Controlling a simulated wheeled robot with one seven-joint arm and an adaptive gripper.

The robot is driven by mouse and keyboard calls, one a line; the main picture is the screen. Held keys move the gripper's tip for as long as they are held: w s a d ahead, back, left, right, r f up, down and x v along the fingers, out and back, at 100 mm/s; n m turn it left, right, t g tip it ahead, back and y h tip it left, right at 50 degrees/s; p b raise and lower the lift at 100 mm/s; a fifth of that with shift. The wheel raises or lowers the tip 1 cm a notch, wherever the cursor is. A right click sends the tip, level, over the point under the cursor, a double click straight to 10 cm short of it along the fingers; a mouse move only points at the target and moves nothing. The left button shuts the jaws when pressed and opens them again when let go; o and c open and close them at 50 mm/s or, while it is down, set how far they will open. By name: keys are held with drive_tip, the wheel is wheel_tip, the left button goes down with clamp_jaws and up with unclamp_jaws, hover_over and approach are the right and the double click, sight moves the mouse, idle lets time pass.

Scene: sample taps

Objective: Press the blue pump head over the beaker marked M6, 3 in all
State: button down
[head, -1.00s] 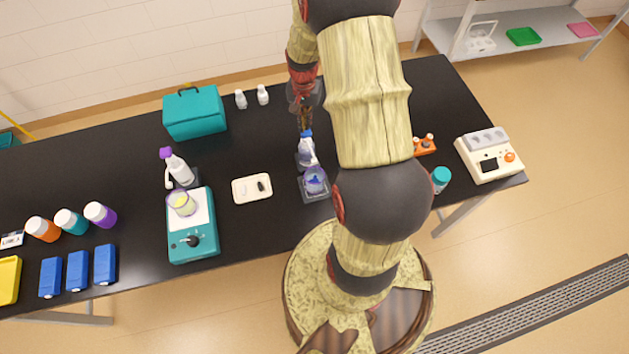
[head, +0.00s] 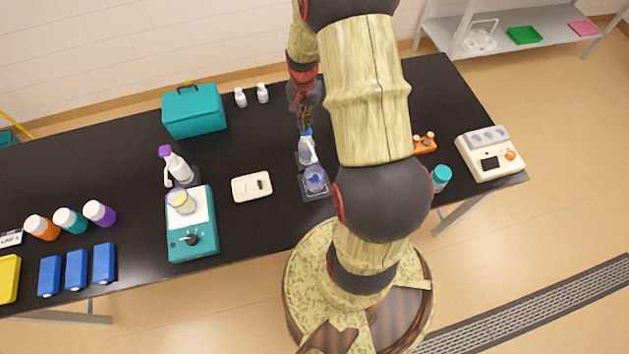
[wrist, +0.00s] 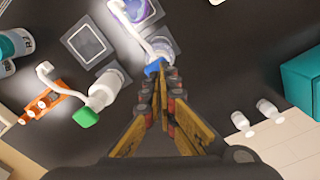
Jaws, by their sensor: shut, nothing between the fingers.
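A clear bottle (head: 307,152) with a blue pump head (head: 306,132) stands upright mid-table. In the wrist view the blue pump head (wrist: 154,66) is at my fingertips, its white spout curving towards a beaker. That beaker (head: 316,180), with violet-blue contents, stands on a dark square pad in front of the bottle; it also shows at the top of the wrist view (wrist: 140,10). I cannot read its marking. My gripper (head: 304,122) points down, shut and empty, just above the blue head. Its fingertips (wrist: 166,72) overlap the head in view, so I cannot tell if they touch.
A green-headed pump bottle (wrist: 104,88) stands beside an empty square pad (wrist: 88,42). An orange rack (head: 425,144) is to the right. A purple-headed pump bottle (head: 178,168) and a teal device (head: 193,243) are left. A white tray (head: 252,188) lies between. My arm hides part of the table.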

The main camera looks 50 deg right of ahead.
drive_tip(key=shift+f+b, duration=0.65)
drive_tip(key=shift+f, duration=0.5)
drive_tip(key=shift+r+p, duration=0.95)
drive_tip(key=shift+r, duration=0.65)
wheel_tip(320, 180, up, 6)
drive_tip(key=p, duration=0.3)
drive_tip(key=shift+p, duration=0.3)
